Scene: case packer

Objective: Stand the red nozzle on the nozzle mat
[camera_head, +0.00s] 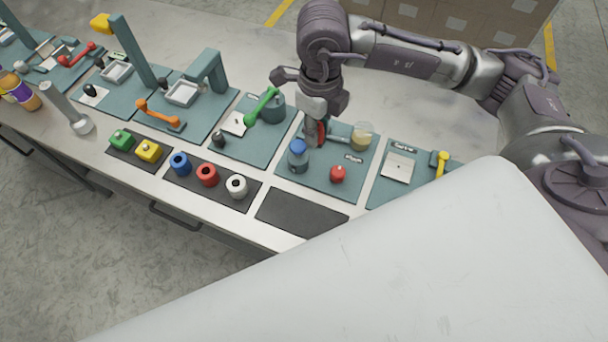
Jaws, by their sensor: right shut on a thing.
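A red hollow cylinder (207,175), which looks like the red nozzle, stands upright on a black mat (246,204), between a blue one (180,163) and a white one (237,186). This mat looks like the nozzle mat. My right gripper (316,134) is above the teal station behind the blue-capped jar, well to the right of that mat. It is shut on a red part (322,130). The fingers hide much of this part, and I cannot tell what it is. My left gripper is not in view.
A blue-capped jar (298,156), a jar with yellow contents (362,136) and a red knob (337,173) are close to my right gripper. An empty black mat (300,215) lies at the front. Green (121,138) and yellow (149,150) blocks sit left. A green lever (262,105) rises nearby.

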